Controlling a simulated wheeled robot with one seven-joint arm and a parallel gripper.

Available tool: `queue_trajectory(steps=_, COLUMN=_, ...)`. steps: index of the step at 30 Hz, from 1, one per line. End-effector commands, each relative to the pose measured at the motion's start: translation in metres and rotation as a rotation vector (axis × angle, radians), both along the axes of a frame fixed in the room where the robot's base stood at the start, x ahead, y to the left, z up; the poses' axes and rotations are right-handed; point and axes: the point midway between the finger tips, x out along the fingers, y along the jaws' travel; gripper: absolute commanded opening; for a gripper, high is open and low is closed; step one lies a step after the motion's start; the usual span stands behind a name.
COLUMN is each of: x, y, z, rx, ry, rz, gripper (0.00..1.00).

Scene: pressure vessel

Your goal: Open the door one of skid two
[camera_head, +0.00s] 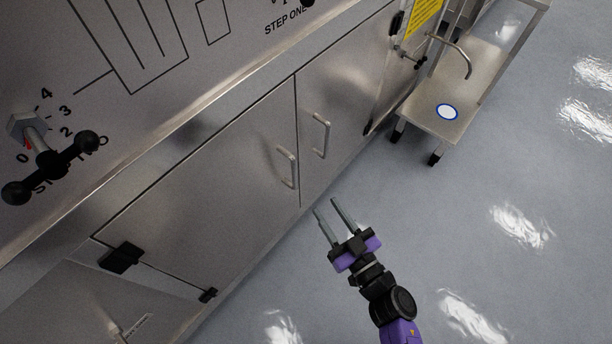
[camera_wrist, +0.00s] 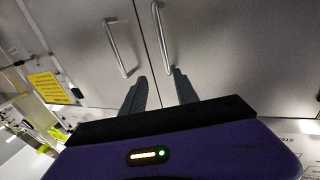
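Two closed metal cabinet doors sit side by side in the head view: a wide left door (camera_head: 200,185) and a right door (camera_head: 345,90). The left door has a bar handle (camera_head: 287,166) near the seam; the right door has one (camera_head: 322,136) just across it. No label shows which is door one. My gripper (camera_head: 326,207) is open and empty, in front of the doors and apart from both handles. In the wrist view the picture is turned: the right door's handle (camera_wrist: 120,48) is at left, the left door's handle (camera_wrist: 161,38) at centre, beyond my fingertips (camera_wrist: 159,75).
A valve with black knobs (camera_head: 50,160) sticks out of the panel at left. Black hinges (camera_head: 122,257) are at the lower left. The grey floor (camera_head: 500,230) at right is clear.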

Motion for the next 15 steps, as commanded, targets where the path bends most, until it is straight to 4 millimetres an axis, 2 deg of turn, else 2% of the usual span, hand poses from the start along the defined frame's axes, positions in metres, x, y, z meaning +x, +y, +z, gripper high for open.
queue_trajectory(steps=1, x=0.018, y=0.010, z=-0.009, rx=-0.004, ry=-0.001, rz=0.035, gripper=0.36)
queue_trajectory(steps=6, x=0.050, y=0.033, z=-0.020, rx=-0.011, ry=0.016, rz=0.116, gripper=0.36)
queue_trajectory(steps=15, x=0.074, y=0.053, z=-0.024, rx=-0.015, ry=0.025, rz=0.147, gripper=0.36)
